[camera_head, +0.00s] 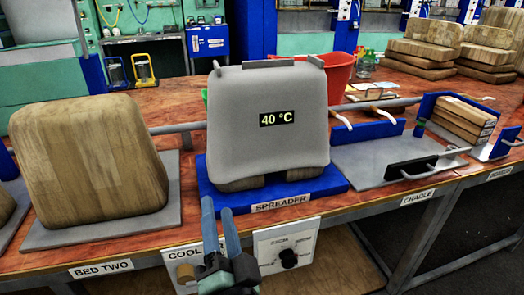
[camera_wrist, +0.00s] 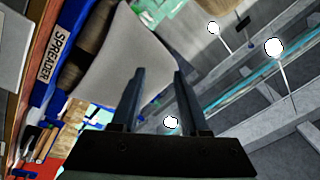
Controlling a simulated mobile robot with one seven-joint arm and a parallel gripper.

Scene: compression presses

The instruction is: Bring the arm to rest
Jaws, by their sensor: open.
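My gripper (camera_head: 222,228) is in the lower middle of the head view, in front of the bench edge by the spreader. Its two fingers point up and stand apart, with nothing between them. In the wrist view my gripper (camera_wrist: 155,85) also shows open and empty. Behind it stands the spreader, a blue base (camera_head: 330,182) with a grey cover (camera_head: 240,150) over a wooden form. The cover carries a "40 °C" display. The grey cover also shows in the wrist view (camera_wrist: 125,50), tilted by the camera's angle. My gripper appears apart from it.
A wooden block (camera_head: 90,155) sits on the bed two plate at left. The cradle (camera_head: 375,160) with a black handle is at right, beside a blue holder with wooden pieces (camera_head: 462,118). A red bucket (camera_head: 340,72) stands behind the spreader. Control boxes (camera_head: 287,246) hang below the bench edge.

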